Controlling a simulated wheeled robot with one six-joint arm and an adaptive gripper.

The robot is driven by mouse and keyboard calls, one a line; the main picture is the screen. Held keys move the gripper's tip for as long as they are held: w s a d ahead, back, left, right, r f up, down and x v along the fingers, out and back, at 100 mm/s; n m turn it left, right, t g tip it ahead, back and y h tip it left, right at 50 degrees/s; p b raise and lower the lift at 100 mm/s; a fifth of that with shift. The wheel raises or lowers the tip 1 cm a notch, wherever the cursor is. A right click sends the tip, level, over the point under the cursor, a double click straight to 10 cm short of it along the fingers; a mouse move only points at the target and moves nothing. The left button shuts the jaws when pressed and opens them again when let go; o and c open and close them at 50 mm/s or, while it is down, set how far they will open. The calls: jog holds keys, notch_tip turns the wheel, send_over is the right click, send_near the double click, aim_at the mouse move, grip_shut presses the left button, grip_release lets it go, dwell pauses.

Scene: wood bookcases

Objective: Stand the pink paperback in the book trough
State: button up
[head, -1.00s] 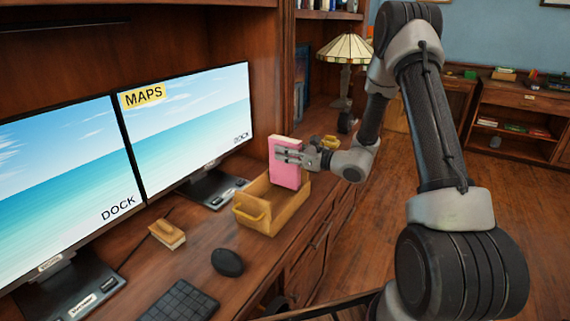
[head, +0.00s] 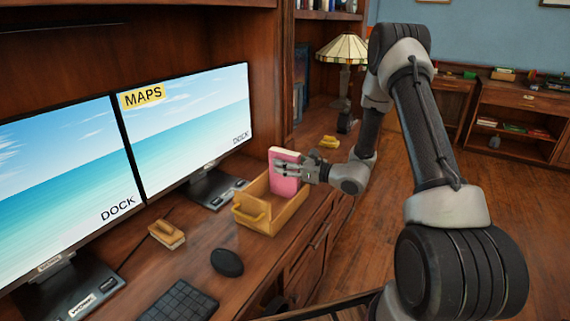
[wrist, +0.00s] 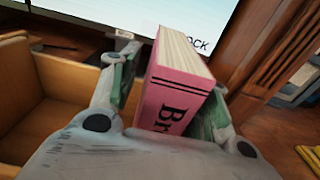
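The pink paperback (head: 285,181) stands upright, its lower part inside the wooden book trough (head: 262,226) near the trough's right end. In the wrist view the pink paperback (wrist: 180,82) shows its spine with dark lettering and its cream page edges. My gripper (head: 287,168) is shut on the book from the right side, with a finger on each side of it in the wrist view (wrist: 165,85). The trough's wooden wall (wrist: 20,90) is at the left there. The book's bottom edge is hidden, so I cannot tell whether it touches the trough floor.
Two monitors (head: 195,125) stand behind the trough. A mouse (head: 227,262), a keyboard (head: 180,302) and a wooden-backed brush (head: 167,234) lie to the left. A yellow object (head: 328,142) and a lamp (head: 345,55) are farther back on the desk.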

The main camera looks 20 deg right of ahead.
jog(key=shift+r, duration=0.1)
jog(key=v, duration=1.2)
jog(key=s+a+r+n+g+h, duration=0.1)
jog(key=s+a+r+n+g, duration=0.4)
jog(key=s+n, duration=0.4)
jog(key=s+a+r+n+g+h, duration=0.1)
jog(key=s+a+r+n+g, duration=0.1)
jog(key=s+r+n+g, duration=0.75)
jog(key=s+d+r+n+t+h, duration=0.3)
jog(key=s+d+n+h, duration=0.1)
jog(key=s+d+h, duration=0.1)
jog(key=s+d+r+n+t+h, duration=0.3)
jog(key=s+d+n+h, duration=0.1)
jog(key=s+d, duration=0.3)
jog(key=shift+d+r+h, duration=0.25)
jog(key=shift+d+h, duration=0.45)
